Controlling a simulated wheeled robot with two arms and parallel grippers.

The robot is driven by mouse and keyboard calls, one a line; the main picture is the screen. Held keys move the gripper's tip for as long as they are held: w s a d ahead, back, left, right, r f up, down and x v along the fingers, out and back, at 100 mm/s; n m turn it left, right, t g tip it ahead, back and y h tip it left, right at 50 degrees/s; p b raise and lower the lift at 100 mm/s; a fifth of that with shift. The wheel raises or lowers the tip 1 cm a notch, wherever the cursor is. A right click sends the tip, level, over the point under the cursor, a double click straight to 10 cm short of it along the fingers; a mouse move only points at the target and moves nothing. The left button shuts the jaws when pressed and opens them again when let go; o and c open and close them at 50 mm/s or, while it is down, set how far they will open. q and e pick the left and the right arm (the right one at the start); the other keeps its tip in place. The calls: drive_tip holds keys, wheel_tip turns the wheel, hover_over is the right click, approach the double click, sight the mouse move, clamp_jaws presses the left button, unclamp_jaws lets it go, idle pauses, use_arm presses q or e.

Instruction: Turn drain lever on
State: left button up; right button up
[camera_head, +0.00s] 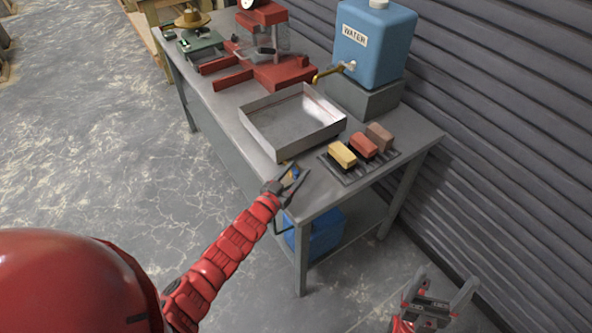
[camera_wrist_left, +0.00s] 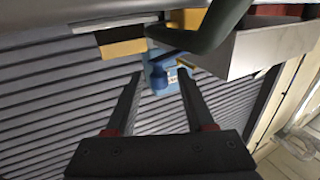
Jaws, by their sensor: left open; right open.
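The drain lever (camera_head: 295,173) is a small blue handle by a brass fitting below the near corner of the metal tray (camera_head: 262,139). My left gripper (camera_head: 296,169) is open and empty, with its fingers close around or beside the lever; contact cannot be told. In the left wrist view the blue lever (camera_wrist_left: 170,41) is partly hidden behind a dark curved pipe (camera_wrist_left: 212,28), beyond the open fingers (camera_wrist_left: 158,82). My right gripper (camera_head: 445,281) is open and empty at the lower right, away from the bench.
A blue tub (camera_head: 318,236) sits on the lower shelf.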

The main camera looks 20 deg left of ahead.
use_arm(q)
clamp_jaws()
idle(0.3)
drive_tip(key=shift+d+f, duration=0.1)
drive_tip(key=shift+f+n+y, duration=0.2)
drive_tip(key=shift+n+y, duration=0.3)
drive_tip(key=shift+y, duration=0.1)
drive_tip(key=shift+w+d+n+t+y+b, duration=0.2)
drive_tip(key=shift+n+y+b, duration=0.1)
drive_tip(key=shift+y, duration=0.25)
drive_tip(key=shift+w+d+n+t+y+b, duration=0.1)
drive_tip(key=shift+d+n+y+b, duration=0.15)
drive_tip(key=shift+y, duration=0.3)
drive_tip(key=shift+r+n+y, duration=0.2)
drive_tip(key=shift+n+y, duration=0.05)
drive_tip(key=shift+y, duration=0.05)
